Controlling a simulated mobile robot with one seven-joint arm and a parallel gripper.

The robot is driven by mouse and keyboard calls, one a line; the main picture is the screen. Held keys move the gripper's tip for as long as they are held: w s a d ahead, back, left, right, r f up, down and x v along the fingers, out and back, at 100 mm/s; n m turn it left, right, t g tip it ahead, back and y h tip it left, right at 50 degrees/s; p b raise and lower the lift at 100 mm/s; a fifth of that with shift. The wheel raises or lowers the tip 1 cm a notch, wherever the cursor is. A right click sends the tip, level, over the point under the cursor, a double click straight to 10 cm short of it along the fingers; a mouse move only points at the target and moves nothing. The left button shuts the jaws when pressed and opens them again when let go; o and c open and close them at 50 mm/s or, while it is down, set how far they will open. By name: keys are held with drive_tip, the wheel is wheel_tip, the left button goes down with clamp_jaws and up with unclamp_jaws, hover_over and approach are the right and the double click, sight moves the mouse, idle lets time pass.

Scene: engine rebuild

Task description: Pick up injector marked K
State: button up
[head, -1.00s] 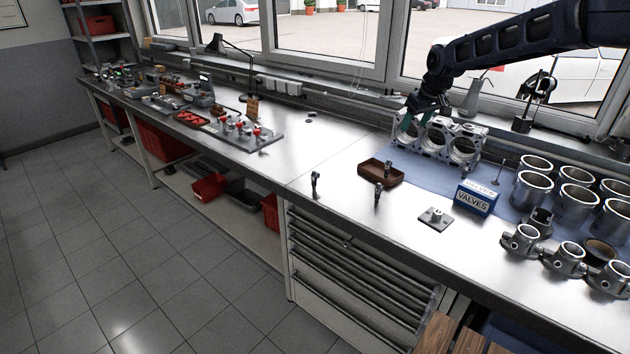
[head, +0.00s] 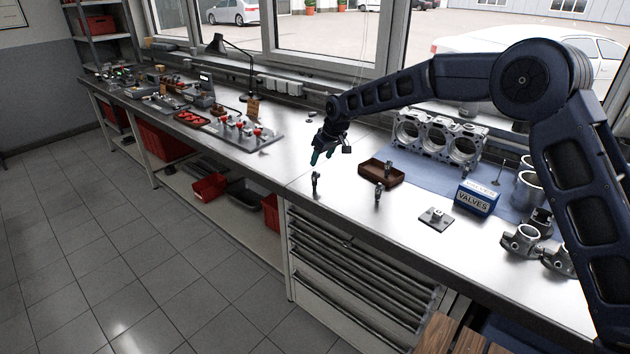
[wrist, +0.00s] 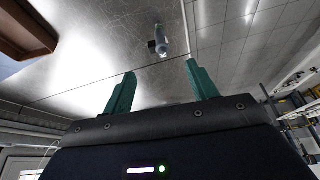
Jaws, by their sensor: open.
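Several small dark injectors show in the head view. One injector (head: 315,184) stands on the bench near its front edge, left of the brown tray; a second injector (head: 378,194) stands in front of the tray; a third injector (head: 388,168) is at the tray. My gripper (head: 322,158) is open and empty, just above the leftmost injector. In the wrist view an injector (wrist: 160,44) shows beyond the gap between the green fingertips (wrist: 160,74), apart from them.
The brown tray (head: 366,177) lies right of my gripper; its edge also shows in the wrist view (wrist: 42,38). An engine block (head: 437,137), a blue VALVES box (head: 477,198) and a small metal plate (head: 436,218) stand further right.

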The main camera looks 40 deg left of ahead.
sight(316, 180)
drive_tip(key=x, duration=0.8)
drive_tip(key=shift+w+a+f, duration=0.1)
drive_tip(key=shift+a+f, duration=0.1)
drive_tip(key=shift+f, duration=0.05)
drive_tip(key=c, duration=1.1)
